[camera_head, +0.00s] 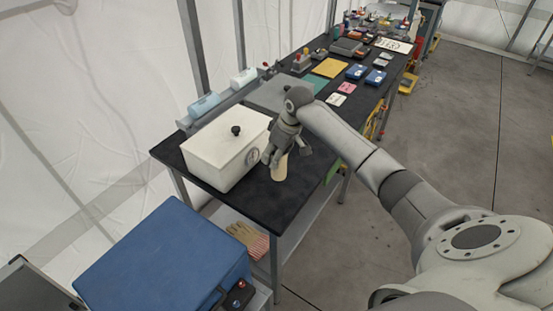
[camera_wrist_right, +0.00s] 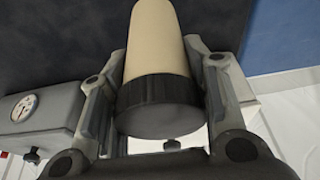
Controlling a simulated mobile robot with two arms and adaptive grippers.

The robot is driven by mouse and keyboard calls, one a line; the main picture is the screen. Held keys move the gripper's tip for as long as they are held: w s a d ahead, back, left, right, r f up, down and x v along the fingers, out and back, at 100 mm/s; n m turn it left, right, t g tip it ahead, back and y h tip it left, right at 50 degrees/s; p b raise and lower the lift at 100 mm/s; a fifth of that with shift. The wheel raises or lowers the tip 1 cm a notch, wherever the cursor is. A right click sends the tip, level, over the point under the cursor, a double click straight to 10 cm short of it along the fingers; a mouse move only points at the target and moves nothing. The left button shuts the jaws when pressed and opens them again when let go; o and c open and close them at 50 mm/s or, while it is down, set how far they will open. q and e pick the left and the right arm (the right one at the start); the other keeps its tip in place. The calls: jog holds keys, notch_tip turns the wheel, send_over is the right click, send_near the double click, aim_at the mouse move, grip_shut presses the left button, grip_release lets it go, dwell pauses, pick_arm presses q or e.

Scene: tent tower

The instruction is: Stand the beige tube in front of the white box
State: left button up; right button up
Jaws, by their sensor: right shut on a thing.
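The white box (camera_head: 212,160) stands on the near end of the dark table, with a black knob on its lid and a round gauge on its side. The beige tube (camera_head: 279,170) is upright just right of the box's gauge side. My right gripper (camera_head: 284,150) is shut on it from above. In the right wrist view the tube (camera_wrist_right: 156,40), with a black cap, sits between the fingers. Whether its lower end touches the table is not clear. My left gripper is not in view.
The dark table (camera_head: 262,208) has a bare strip at its near end and right edge. Beyond the box are a grey case (camera_head: 268,95), a light-blue roll (camera_head: 204,105) and several small items. A blue case (camera_head: 165,262) stands lower, in front of the table.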

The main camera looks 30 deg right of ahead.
jog(key=shift+w+d+f, duration=0.25)
jog(key=shift+w+f, duration=0.1)
jog(key=shift+f, duration=0.15)
jog(key=shift+w+d+f, duration=0.2)
jog(key=shift+w+f, duration=0.15)
jog(key=shift+f, duration=0.1)
notch_tip(320, 180, down, 2)
jog(key=shift+f+p, duration=0.15)
jog(key=shift+p, duration=0.3)
jog(key=shift+f, duration=0.4)
jog(key=shift+f, duration=0.1)
jog(key=o, duration=1.1)
jog(key=b+v, duration=0.2)
jog(key=v, duration=1)
jog(key=shift+s, duration=0.1)
